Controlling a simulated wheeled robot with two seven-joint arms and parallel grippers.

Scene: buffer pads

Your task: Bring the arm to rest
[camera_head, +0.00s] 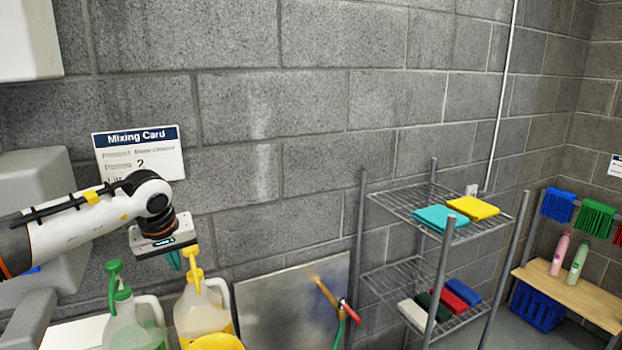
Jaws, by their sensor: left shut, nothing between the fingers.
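My left arm (90,218) comes in from the left and is bent at the wrist. My left gripper (175,262) hangs at its end and points down, in front of the block wall. It is shut and appears empty. Its fingertips are small and partly hidden close to the yellow pump head of a jug (196,308). I cannot tell whether they touch it. My right gripper is not in view.
A green-pump jug (132,318) stands left of the yellow one. A Mixing Card (140,152) is on the wall behind my arm. A wire rack (400,197) holds teal and yellow pads (472,207). A bench (590,300) with bottles is at right.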

